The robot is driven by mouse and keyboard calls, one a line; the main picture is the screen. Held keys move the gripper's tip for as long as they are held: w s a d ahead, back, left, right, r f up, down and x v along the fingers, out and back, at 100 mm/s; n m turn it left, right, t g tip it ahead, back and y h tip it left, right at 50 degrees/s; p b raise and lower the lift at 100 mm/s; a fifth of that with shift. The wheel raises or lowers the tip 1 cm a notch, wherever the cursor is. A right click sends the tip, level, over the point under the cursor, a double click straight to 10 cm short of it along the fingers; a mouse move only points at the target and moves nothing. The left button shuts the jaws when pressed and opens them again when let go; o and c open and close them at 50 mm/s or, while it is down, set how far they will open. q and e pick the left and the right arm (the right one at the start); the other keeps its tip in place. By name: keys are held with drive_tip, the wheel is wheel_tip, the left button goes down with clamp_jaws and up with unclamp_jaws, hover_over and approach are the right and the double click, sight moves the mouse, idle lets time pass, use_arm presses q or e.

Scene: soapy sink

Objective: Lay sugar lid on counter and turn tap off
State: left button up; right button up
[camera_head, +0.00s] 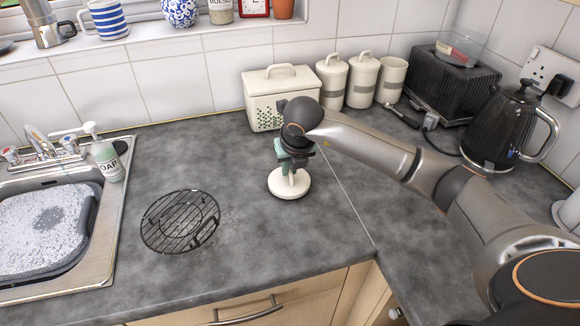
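The round cream sugar lid (290,186) is at the middle of the grey counter, flat side down. My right gripper (291,166) points down over it, with its fingers shut around the knob. I cannot tell whether the lid touches the counter or is just above it. An open cream canister (391,82) stands at the back, right of two lidded canisters. The chrome tap (42,143) is behind the sink at the left, with a red-marked handle (11,155) and a blue-marked handle (70,143). No clear water stream shows. My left gripper is out of view.
The sink (112,205) holds a grey basin of foam. A soap bottle (106,160) stands at its back right corner. A round black wire rack (180,222) lies left of the lid. A bread bin (280,97), toaster (436,85) and kettle (496,128) stand behind.

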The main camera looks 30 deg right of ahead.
drive_tip(key=o, duration=0.5)
drive_tip(key=shift+r, duration=0.15)
drive_tip(key=b+v, duration=0.1)
drive_tip(key=v, duration=1.1)
